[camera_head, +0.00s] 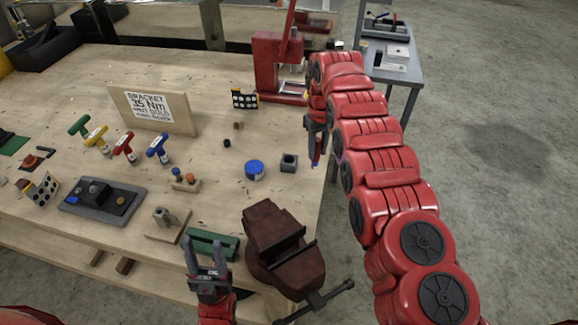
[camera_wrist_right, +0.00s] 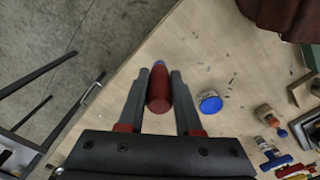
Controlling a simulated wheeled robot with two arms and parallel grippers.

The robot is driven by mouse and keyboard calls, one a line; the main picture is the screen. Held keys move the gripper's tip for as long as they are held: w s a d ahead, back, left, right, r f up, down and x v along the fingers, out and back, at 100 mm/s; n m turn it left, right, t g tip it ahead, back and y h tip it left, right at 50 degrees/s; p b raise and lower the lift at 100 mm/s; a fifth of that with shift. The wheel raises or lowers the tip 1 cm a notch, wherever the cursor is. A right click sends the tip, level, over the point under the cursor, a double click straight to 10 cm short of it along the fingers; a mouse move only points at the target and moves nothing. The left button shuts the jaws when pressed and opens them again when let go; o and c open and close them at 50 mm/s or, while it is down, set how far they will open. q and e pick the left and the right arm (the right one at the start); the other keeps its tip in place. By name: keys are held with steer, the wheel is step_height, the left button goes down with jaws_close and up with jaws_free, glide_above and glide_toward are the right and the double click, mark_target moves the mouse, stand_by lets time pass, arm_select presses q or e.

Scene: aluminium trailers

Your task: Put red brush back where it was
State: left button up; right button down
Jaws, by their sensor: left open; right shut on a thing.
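The red brush (camera_wrist_right: 158,90) sits between the fingers of my right gripper (camera_wrist_right: 159,92) in the right wrist view, with a bluish tip at its far end. The brush is mostly covered by the fingers there. I cannot tell whether its tip touches the bench. My left gripper (camera_head: 208,262) is open and empty at the bench's front edge, near a green block (camera_head: 212,244).
A round blue-topped tin (camera_head: 254,170) stands left of the grey block. A brown vise (camera_head: 272,232) takes up the front right corner. A red press (camera_head: 272,68) stands at the back. Several T-handle tools (camera_head: 124,148) and a bracket sign (camera_head: 150,107) are to the left.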

steer(key=shift+a+f, duration=0.1)
steer(key=shift+a, duration=0.25)
steer(key=shift+a, duration=0.1)
steer(key=shift+s+f, duration=0.1)
steer(key=shift+a+f+n, duration=0.1)
steer(key=shift+a+n, duration=0.1)
steer(key=shift+n, duration=0.1)
steer(key=shift+a, duration=0.25)
steer(key=shift+a+f, duration=0.1)
steer(key=shift+s+p, duration=0.15)
steer(key=shift+p, duration=0.15)
